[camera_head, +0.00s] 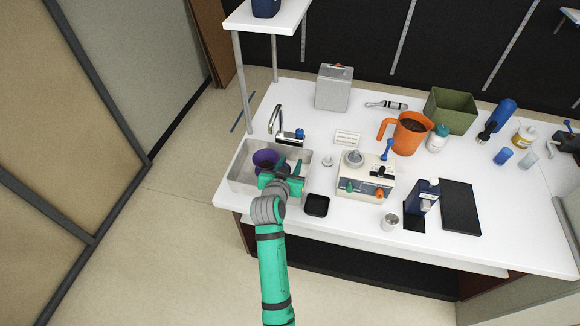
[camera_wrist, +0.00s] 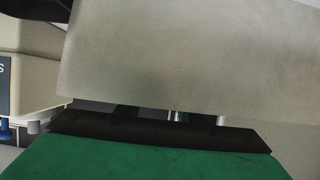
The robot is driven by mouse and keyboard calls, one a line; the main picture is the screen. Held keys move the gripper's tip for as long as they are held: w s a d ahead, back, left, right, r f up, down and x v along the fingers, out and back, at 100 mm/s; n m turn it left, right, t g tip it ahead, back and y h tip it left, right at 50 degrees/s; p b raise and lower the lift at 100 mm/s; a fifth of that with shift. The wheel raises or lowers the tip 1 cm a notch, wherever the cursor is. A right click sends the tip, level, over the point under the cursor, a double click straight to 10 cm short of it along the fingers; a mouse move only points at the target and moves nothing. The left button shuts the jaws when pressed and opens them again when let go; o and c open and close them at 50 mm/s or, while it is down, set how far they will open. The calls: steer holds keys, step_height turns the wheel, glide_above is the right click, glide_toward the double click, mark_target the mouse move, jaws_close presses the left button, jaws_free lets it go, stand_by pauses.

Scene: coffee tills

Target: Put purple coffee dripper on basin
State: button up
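The purple coffee dripper (camera_head: 263,157) is inside the metal basin (camera_head: 240,184) at the left end of the counter. My gripper (camera_head: 289,164) is over the basin, just right of the dripper. Its two teal fingers stand apart, and I see nothing held between them. My gripper hides the dripper's lower right part, so I cannot tell whether they touch. In the wrist view, a large pale grey surface (camera_wrist: 190,65) fills most of the picture above the green part of my gripper; the dripper is not visible there.
A faucet (camera_head: 277,120) stands behind the basin. Right of it are a small black tray (camera_head: 317,205), a cream machine (camera_head: 352,184), an orange pitcher (camera_head: 408,136) and a green bin (camera_head: 449,110). A shelf post (camera_head: 241,75) rises at the back left.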

steer(key=v, duration=1.1)
steer(key=shift+s+a+r, duration=0.2)
steer(key=shift+s+a, duration=0.05)
steer(key=shift+d, duration=0.25)
steer(key=shift+s+a, duration=0.1)
steer(key=shift+a, duration=0.25)
